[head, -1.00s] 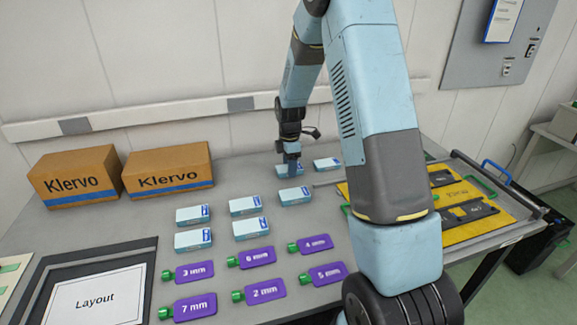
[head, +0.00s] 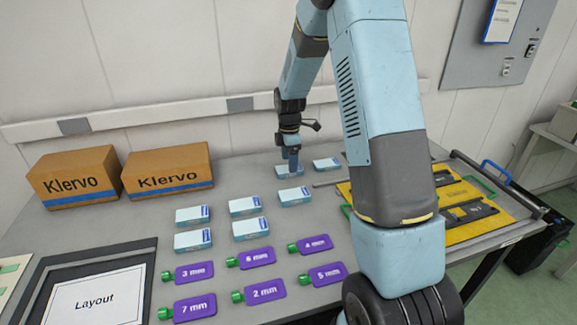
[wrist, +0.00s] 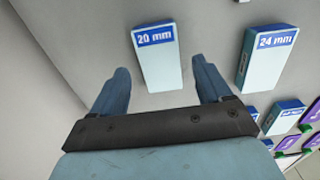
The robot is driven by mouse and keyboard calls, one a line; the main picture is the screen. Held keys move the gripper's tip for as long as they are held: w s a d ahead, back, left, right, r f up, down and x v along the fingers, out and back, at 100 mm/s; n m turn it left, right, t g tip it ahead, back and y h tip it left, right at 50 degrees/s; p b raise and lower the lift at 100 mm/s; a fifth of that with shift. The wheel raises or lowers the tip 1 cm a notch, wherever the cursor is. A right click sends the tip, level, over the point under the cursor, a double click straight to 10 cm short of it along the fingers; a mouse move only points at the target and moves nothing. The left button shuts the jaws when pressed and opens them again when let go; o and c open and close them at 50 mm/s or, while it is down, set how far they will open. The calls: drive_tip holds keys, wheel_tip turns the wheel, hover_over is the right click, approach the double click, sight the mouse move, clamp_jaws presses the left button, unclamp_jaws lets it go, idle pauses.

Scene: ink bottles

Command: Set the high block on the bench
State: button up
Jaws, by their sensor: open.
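Several pale blue-white blocks with blue label bands lie on the grey bench (head: 110,225). My gripper (head: 289,160) is over the back block (head: 289,171), which appears to be the one marked "20 mm" (wrist: 159,65) in the wrist view. My gripper is open in the wrist view (wrist: 162,85); its fingers straddle the line of that block, with nothing held. A block marked "24 mm" (wrist: 265,65) lies to its right, likely the block (head: 294,196) nearer in the head view. Another block (head: 327,164) lies right of the back one. No label says "high".
Two Klervo cartons (head: 168,170) stand at the back left. Purple tags (head: 265,291) with green ends lie in front of the blocks. A framed Layout sheet (head: 95,298) is at front left, a yellow tray (head: 460,235) at right.

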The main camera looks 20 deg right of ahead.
drive_tip(key=s+r+m+t, duration=0.15)
drive_tip(key=s+r, duration=0.25)
drive_tip(key=r, duration=0.6)
drive_tip(key=s+r+m, duration=0.3)
drive_tip(key=s+r, duration=0.1)
drive_tip(key=r, duration=0.5)
drive_tip(key=s+r+m+t, duration=0.1)
drive_tip(key=s+m, duration=0.3)
drive_tip(key=s, duration=0.5)
drive_tip(key=s+r+m+t, duration=0.1)
drive_tip(key=s+r+m, duration=0.3)
drive_tip(key=s, duration=0.5)
drive_tip(key=s+r+m+t, duration=0.2)
drive_tip(key=s+m, duration=0.3)
drive_tip(key=s, duration=0.4)
drive_tip(key=shift+a+r, duration=0.15)
drive_tip(key=shift+r, duration=0.55)
